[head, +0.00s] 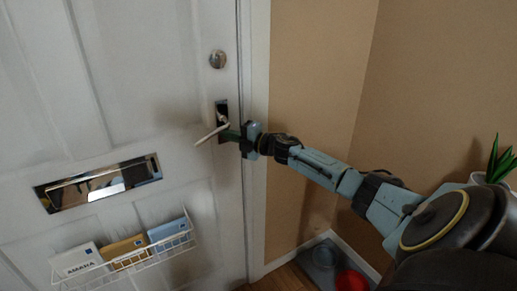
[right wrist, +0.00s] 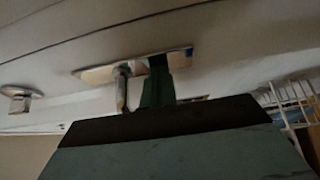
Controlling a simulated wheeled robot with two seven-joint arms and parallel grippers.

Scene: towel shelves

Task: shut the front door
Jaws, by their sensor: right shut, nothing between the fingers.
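The white front door (head: 100,110) fills the left of the head view. Its right edge lies along the white door frame (head: 257,120), with only a thin dark line between them; I cannot tell whether it is latched. The lever handle (head: 210,135) sits on a dark plate near that edge. My right gripper (head: 231,135) is shut and empty, its green fingers at the handle plate just right of the lever. In the right wrist view the fingers (right wrist: 157,82) are beside the lever (right wrist: 122,88), close to the plate; contact is unclear. My left gripper is out of view.
A round lock (head: 217,59) is above the handle. A mail slot (head: 98,183) and a wire basket (head: 130,262) with several boxes are on the door. A red bowl (head: 351,281) is on the floor at the corner. A potted plant (head: 497,165) is at right.

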